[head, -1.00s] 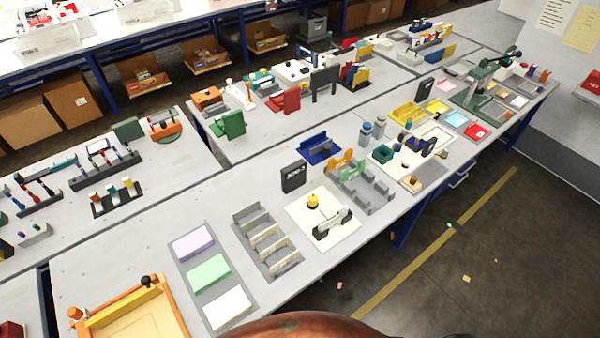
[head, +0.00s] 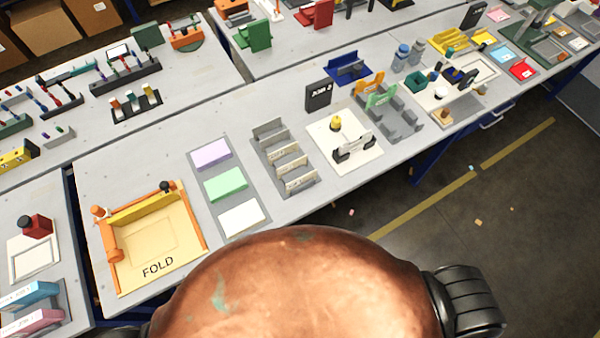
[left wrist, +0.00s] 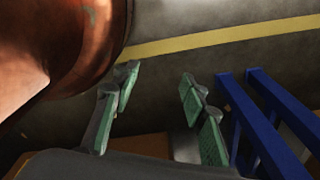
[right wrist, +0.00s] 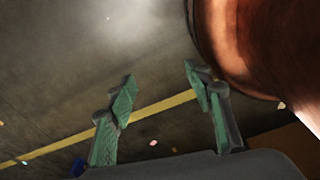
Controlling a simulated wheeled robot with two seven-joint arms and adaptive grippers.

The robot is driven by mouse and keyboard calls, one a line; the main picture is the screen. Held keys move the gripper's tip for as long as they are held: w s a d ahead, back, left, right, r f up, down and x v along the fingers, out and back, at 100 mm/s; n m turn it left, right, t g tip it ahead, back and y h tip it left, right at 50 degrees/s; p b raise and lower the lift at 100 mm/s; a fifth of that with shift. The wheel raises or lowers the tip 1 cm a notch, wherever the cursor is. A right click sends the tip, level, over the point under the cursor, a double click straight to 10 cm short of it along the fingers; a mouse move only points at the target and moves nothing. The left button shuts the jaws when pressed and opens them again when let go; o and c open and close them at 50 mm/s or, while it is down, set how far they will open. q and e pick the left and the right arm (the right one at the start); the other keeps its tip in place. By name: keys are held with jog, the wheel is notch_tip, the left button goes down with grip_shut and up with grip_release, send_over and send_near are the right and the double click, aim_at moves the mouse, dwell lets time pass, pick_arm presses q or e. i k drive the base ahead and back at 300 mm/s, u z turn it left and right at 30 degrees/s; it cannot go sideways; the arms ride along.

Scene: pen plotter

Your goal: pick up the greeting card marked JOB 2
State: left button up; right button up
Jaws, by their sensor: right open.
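A dark upright panel (head: 318,96) in the head view seems to read JOB 2. It stands on the table behind a white plate (head: 362,158) with a small yellow-topped device. Beside the plate, a grey slotted rack (head: 258,150) holds several cream pieces whose marks I cannot read. An orange card-like piece (head: 369,83) and a green one (head: 382,97) stand at a grey fixture. I cannot tell which piece is the JOB 2 card. My left gripper (left wrist: 160,85) is open and empty above the floor. My right gripper (right wrist: 160,88) is also open and empty above the floor.
A grey tray with purple, green and white stacks (head: 240,217) lies left of the rack. A yellow FOLD board (head: 160,250) with orange edges is farther left. Blue (head: 30,294) and pink (head: 32,321) labelled blocks sit at lower left. Blue table legs (left wrist: 270,120) stand near my left gripper.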

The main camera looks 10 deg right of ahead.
aim_at(301, 180)
jog(key=u, duration=0.05)
jog(key=k, duration=0.5)
jog(key=z, duration=1)
jog(key=i, duration=0.75)
jog(key=u, duration=1.5)
